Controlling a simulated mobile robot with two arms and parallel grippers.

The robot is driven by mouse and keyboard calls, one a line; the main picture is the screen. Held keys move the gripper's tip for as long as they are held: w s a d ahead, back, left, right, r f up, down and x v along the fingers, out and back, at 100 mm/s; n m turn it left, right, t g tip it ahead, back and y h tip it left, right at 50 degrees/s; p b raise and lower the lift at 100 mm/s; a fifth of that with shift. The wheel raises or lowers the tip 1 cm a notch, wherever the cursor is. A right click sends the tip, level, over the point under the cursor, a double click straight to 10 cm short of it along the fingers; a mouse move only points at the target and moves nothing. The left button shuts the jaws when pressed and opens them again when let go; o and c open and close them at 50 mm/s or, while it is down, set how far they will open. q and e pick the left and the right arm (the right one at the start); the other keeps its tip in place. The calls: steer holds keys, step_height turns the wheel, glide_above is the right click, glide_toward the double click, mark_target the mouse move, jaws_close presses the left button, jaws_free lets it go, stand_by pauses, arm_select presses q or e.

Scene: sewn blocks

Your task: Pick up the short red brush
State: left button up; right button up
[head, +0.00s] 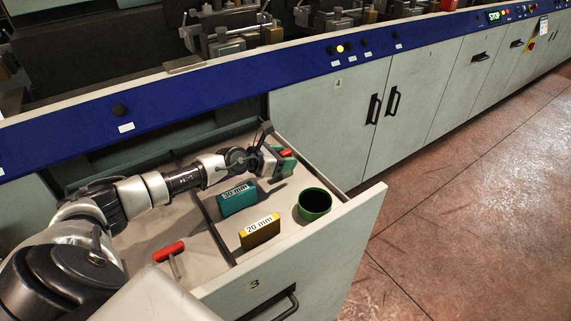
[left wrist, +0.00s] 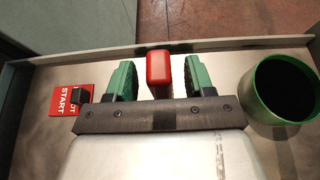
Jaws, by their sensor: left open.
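A red block-shaped top, apparently the short red brush (left wrist: 158,68), stands between the two green fingers of my left gripper (left wrist: 158,80) in the left wrist view. Small gaps show on both sides of it, so the fingers are open around it and not pressed on it. In the head view the red top (head: 286,153) shows at the fingertips of my left gripper (head: 281,160), in the back right part of the open drawer. The brush's lower part is hidden. My right gripper is not in view.
A green cup (head: 314,204) stands right of the gripper. A teal "30 mm" block (head: 237,200) and a yellow "20 mm" block (head: 260,232) stand nearer. A red-handled tool (head: 168,251) lies left of the drawer divider (head: 213,232). A red START card (left wrist: 72,98) lies left of the fingers.

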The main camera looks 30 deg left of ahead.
arm_select(q)
steer(key=shift+w+d+f, duration=0.15)
steer(key=shift+w+f, duration=0.05)
steer(key=shift+w, duration=0.2)
steer(key=shift+s, duration=0.1)
jaws_close()
steer(key=shift+r, duration=0.1)
